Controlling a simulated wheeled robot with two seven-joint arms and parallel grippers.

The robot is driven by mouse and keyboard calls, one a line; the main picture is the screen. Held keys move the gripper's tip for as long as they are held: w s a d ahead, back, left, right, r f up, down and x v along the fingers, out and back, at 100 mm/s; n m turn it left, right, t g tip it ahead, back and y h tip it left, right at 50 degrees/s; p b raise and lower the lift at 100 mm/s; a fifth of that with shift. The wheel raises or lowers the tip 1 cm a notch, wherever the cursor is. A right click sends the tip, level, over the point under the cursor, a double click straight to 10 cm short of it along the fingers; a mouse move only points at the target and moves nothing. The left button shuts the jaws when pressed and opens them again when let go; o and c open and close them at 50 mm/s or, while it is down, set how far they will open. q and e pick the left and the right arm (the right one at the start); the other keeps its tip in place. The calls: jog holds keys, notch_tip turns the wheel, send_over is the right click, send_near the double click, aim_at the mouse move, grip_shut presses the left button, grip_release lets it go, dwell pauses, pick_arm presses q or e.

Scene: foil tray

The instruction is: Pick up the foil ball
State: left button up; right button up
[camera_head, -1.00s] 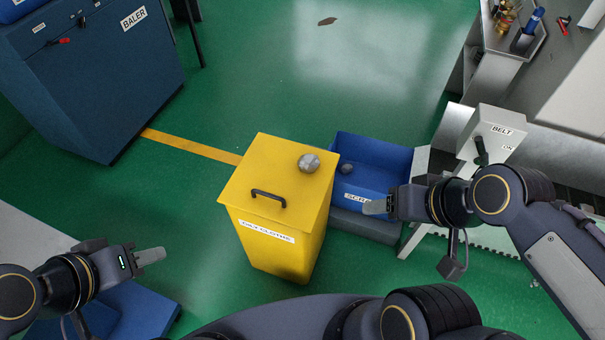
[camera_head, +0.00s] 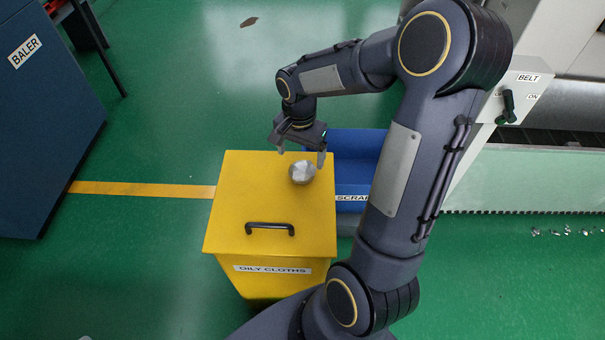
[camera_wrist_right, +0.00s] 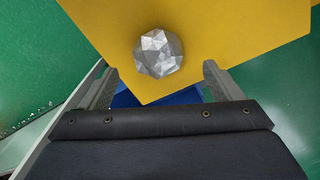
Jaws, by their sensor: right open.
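The foil ball (camera_head: 302,172) is silver and faceted. It rests on the lid of the yellow oily cloths bin (camera_head: 231,200), near the lid's far right corner. My right gripper (camera_head: 301,152) is open above the far side of the lid, its fingers pointing down, one to each side of the ball in the picture. In the right wrist view the ball (camera_wrist_right: 158,53) lies ahead of the two spread fingers (camera_wrist_right: 158,80), roughly centred between them. I see no contact. My left gripper is out of the head view.
The bin's black handle (camera_head: 270,227) stands up on the lid, nearer than the ball. A blue scrap tray (camera_head: 352,146) is right of the bin, partly hidden by my right arm. The belt switch box (camera_head: 516,98) is farther right. The blue baler (camera_head: 45,120) stands left.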

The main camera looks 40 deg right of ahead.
aim_at(302, 165)
jog(key=f, duration=0.3)
jog(key=f+b, duration=0.1)
jog(key=f, duration=0.1)
jog(key=shift+d+f, duration=0.3)
jog(key=shift+f, duration=0.05)
jog(key=c, duration=1.1)
jog(key=shift+r, duration=0.15)
